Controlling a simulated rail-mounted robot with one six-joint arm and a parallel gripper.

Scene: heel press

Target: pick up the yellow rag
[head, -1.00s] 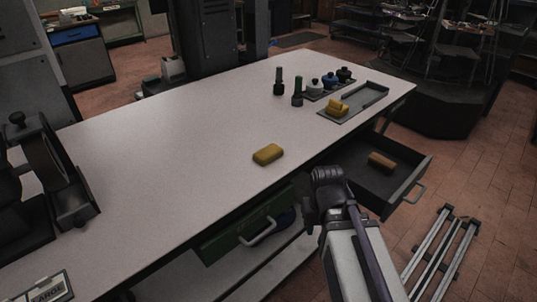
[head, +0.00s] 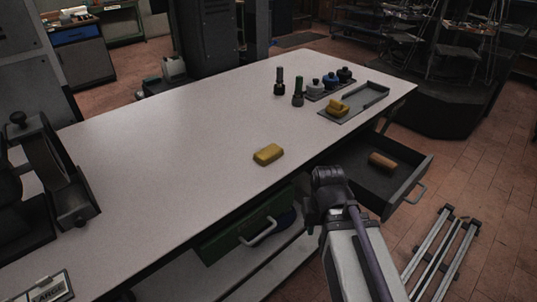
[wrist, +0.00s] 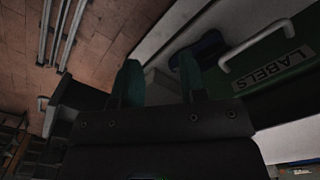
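A yellow block-like item (head: 268,154) lies alone on the bench top near its front edge. A second yellow, lumpy item (head: 337,108) sits on the grey tray at the far right end. I cannot tell for sure which is the rag. My gripper (wrist: 160,82) shows two green fingers standing apart with nothing held between them in the wrist view. In the head view my arm is in front of the bench, below and right of the lone yellow item; the fingertips are hidden there. No yellow item shows in the wrist view.
The green drawer (head: 240,229) and the dark open drawer (head: 372,182), holding a brown block (head: 382,161), jut from the bench front near my arm. Dark bottles (head: 298,92) and the grey tray (head: 357,101) stand far right. The bench middle (head: 170,150) is clear.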

